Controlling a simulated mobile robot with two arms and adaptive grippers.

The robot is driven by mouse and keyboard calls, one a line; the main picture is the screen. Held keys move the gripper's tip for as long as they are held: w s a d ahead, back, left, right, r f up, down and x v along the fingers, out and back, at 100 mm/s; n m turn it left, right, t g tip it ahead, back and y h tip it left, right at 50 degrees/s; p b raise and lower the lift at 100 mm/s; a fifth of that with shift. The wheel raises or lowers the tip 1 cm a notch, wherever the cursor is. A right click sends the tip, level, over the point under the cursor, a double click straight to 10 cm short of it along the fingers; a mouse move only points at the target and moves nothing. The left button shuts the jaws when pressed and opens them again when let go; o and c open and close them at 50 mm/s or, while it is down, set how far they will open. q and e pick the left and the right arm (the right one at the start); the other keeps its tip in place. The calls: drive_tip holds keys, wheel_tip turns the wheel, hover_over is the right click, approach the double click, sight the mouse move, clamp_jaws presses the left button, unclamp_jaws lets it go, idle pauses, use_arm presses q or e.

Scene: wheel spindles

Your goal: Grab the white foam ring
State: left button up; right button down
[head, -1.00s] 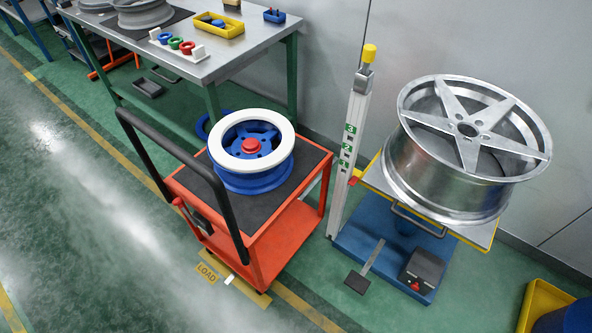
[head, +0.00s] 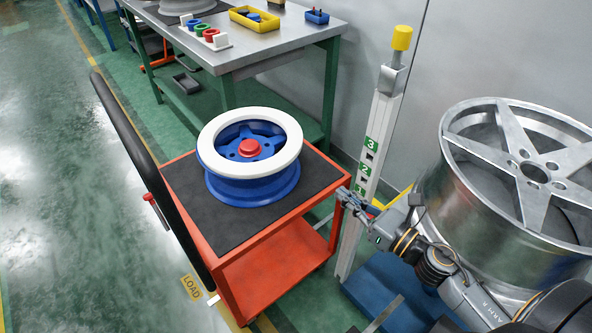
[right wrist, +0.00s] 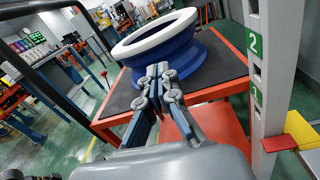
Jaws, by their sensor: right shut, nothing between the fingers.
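The white foam ring (head: 208,135) lies on top of a blue wheel (head: 250,192) that rests on the black mat of an orange cart. A red hub cap (head: 249,148) shows through the ring's opening. In the right wrist view the ring (right wrist: 150,38) sits beyond my fingers, apart from them. My right gripper (head: 346,194) is by the cart's right edge in the head view, right of the ring. Its fingers are shut and empty, also in the right wrist view (right wrist: 159,72). My left gripper is not in view.
The orange cart (head: 240,253) has a black push handle (head: 140,160) on its left. A white numbered post (head: 372,140) and a large silver wheel (head: 470,215) stand to the right. A metal workbench (head: 270,50) with trays is behind. Green floor is open at left.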

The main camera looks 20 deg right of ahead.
drive_tip(key=n, duration=0.2)
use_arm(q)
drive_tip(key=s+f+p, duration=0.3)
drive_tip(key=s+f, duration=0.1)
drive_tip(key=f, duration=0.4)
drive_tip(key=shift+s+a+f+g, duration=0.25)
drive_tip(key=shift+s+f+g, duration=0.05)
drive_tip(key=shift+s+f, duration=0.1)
use_arm(e)
drive_tip(key=y, duration=0.1)
approach(288, 162)
drive_tip(key=shift+g, duration=0.3)
drive_tip(key=shift+r+x, duration=0.2)
drive_tip(key=shift+x, duration=1.55)
drive_tip(key=shift+r+x, duration=0.15)
drive_tip(key=shift+x, duration=1.6)
drive_tip(key=x, duration=0.5)
drive_tip(key=shift+w+a, duration=0.15)
drive_tip(key=shift+w, duration=0.05)
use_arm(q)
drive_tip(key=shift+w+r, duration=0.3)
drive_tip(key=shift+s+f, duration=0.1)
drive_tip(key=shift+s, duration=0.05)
